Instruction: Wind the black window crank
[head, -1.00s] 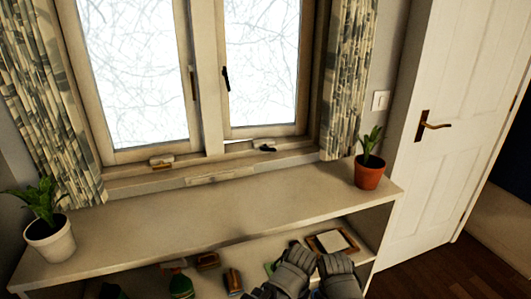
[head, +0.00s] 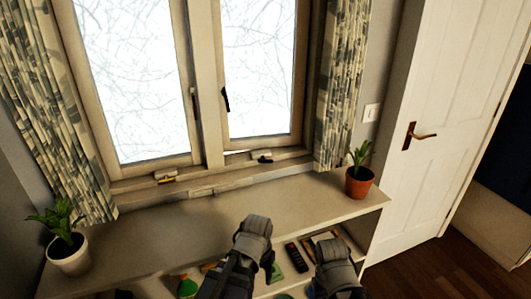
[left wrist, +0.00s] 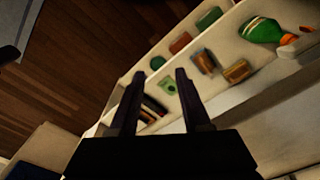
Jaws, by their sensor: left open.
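The black window crank (head: 264,156) sits low on the frame under the right window pane in the head view. It is small and dark, on a pale base. My left gripper (left wrist: 160,74) is open and empty in the left wrist view, its two fingers apart above the shelf contents. In the head view, my left arm reaches over the front of the shelf unit, well short of the crank. The crank does not show in the left wrist view. My right arm shows at the bottom of the head view, but its fingers cannot be made out.
A white shelf unit (head: 310,203) stands under the window. A terracotta pot plant (head: 359,182) is at its right end, a white pot plant (head: 69,254) at its left. A second, brass-coloured crank (head: 165,177) is under the left pane. A green bottle (left wrist: 260,30) lies among shelf items.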

